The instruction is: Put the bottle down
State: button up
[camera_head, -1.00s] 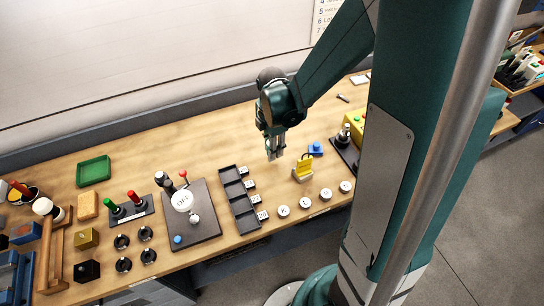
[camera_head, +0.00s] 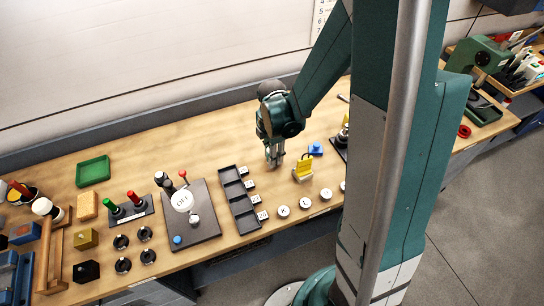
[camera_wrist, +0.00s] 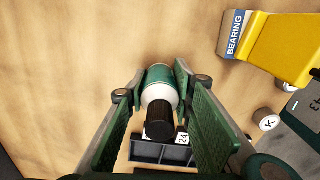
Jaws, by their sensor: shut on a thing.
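My gripper (camera_head: 274,160) points down over the middle of the wooden bench (camera_head: 140,160). In the wrist view my gripper (camera_wrist: 160,92) has a finger on each side of a bottle (camera_wrist: 162,78) and is shut on it. The bottle is green with white bands and a black ribbed cap (camera_wrist: 159,119), which points toward the camera. In the head view I cannot make the bottle out between the fingers. Whether its base touches the bench or hangs just above it, I cannot tell.
A dark compartment tray (camera_head: 238,203) with white tiles stands front-left of my gripper. A yellow bearing holder (camera_head: 303,170) stands to the right, a blue item (camera_head: 315,149) behind it. White lettered discs (camera_head: 284,211) line the front edge. Bare bench lies behind and left.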

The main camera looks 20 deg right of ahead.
jog(key=shift+f, duration=0.4)
jog(key=o, duration=0.9)
jog(key=shift+r, duration=0.25)
jog(key=shift+r+p, duration=0.4)
jog(key=shift+r, duration=5.55)
jog(key=shift+r, duration=0.1)
